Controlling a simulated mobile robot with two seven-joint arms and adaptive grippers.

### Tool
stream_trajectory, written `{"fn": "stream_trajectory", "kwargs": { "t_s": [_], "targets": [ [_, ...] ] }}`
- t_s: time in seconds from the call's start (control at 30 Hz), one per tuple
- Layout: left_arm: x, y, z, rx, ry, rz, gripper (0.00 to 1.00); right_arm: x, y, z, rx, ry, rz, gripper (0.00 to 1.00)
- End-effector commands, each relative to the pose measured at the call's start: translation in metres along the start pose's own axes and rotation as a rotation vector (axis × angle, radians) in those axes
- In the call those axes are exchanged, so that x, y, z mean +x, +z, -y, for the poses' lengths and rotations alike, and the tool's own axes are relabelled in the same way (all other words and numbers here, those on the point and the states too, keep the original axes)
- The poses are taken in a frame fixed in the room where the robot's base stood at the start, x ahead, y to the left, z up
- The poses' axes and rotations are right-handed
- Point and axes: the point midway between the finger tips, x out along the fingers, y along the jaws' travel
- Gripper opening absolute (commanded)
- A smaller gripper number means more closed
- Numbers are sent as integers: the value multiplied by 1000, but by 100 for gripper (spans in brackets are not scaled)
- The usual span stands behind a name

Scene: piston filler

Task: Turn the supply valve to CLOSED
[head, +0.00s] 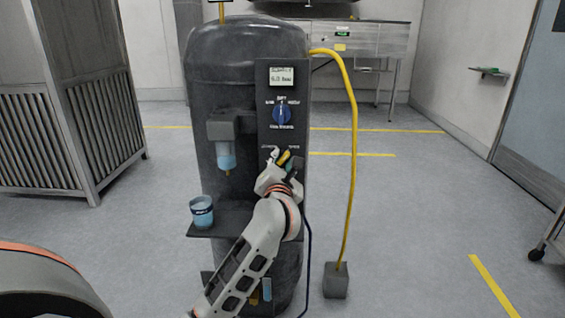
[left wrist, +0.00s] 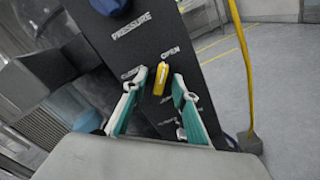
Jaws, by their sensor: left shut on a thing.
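The supply valve's yellow handle (head: 284,157) is on the dark panel of the piston filler, below the blue knob. In the left wrist view the yellow handle (left wrist: 160,79) sits between the labels CLOSED at its left and OPEN at its upper right. Its visible end points up, closer to OPEN. My left gripper (head: 281,160) is at the handle, with its fingers on either side of it. The fingers partly cover the CLOSED label. My right gripper is out of view.
The blue pressure knob (head: 282,114) and a small display (head: 282,76) are above the valve. A nozzle (head: 226,155) and a blue cup (head: 202,212) on a shelf (head: 222,232) stand left. A yellow hose (head: 351,160) hangs at the right, with open floor beyond.

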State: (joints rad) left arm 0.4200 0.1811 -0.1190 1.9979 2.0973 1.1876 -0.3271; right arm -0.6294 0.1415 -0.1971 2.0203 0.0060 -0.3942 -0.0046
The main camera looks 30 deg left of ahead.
Motion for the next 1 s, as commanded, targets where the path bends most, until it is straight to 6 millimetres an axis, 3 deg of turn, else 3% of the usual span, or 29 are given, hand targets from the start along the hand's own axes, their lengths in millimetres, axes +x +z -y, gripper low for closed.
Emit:
{"fn": "stream_trajectory", "kwargs": {
  "t_s": [0.37, 1.0],
  "targets": [
    [0, -3, 1, -316, -1, -3, 6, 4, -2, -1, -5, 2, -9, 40],
    [0, -6, 1, -925, -2, -6, 6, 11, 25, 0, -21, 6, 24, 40]
  ]
}}
